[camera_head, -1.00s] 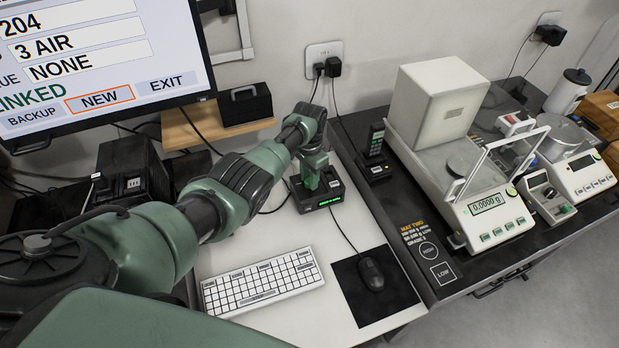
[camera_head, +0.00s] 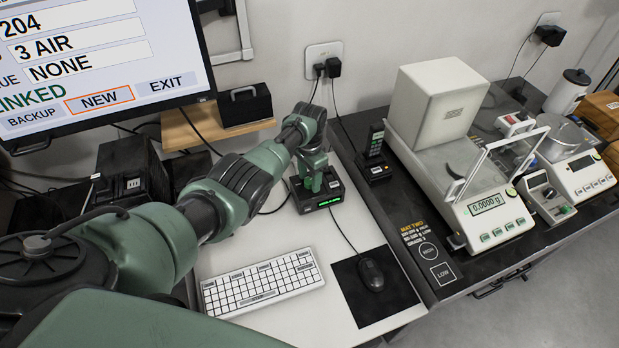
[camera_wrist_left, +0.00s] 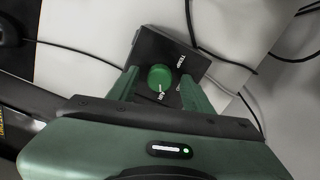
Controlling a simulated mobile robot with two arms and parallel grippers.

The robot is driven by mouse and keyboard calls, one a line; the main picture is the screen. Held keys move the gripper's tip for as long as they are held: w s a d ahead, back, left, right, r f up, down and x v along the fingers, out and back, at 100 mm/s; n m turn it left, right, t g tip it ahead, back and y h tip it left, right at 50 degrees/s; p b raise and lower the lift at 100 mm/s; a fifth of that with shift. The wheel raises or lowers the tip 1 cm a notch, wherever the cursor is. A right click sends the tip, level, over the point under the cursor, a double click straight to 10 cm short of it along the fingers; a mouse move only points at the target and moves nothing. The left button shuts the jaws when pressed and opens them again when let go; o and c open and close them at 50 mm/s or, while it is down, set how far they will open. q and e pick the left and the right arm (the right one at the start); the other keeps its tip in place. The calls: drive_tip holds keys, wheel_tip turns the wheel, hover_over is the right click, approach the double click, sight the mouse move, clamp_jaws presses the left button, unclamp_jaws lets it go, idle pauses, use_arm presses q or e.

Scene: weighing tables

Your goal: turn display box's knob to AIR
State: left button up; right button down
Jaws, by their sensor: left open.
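The display box (camera_head: 336,199) is a small black box with a lit green readout, on the white desk beyond the keyboard. My left gripper (camera_head: 318,178) points down over its top and hides the knob in the head view. In the left wrist view, the round green knob (camera_wrist_left: 160,77) sits on the black top of the box (camera_wrist_left: 150,48). My open left gripper has one finger on each side of the knob; contact cannot be told. White lettering reads TEMP to the right of the knob, and partly covered lettering shows below it. My right gripper is not in view.
A white keyboard (camera_head: 262,283) and a black mouse (camera_head: 371,274) on a dark mat lie in front of the box. A handset in a cradle (camera_head: 375,150) and a balance (camera_head: 487,205) stand to the right. A monitor (camera_head: 100,60) hangs at upper left.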

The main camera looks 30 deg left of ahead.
sight(309, 181)
use_arm(q)
drive_tip(key=shift+r, duration=0.1)
wheel_tip(309, 181, up, 8)
drive_tip(key=shift+f+p, duration=0.2)
drive_tip(key=shift+p, duration=0.25)
idle(0.3)
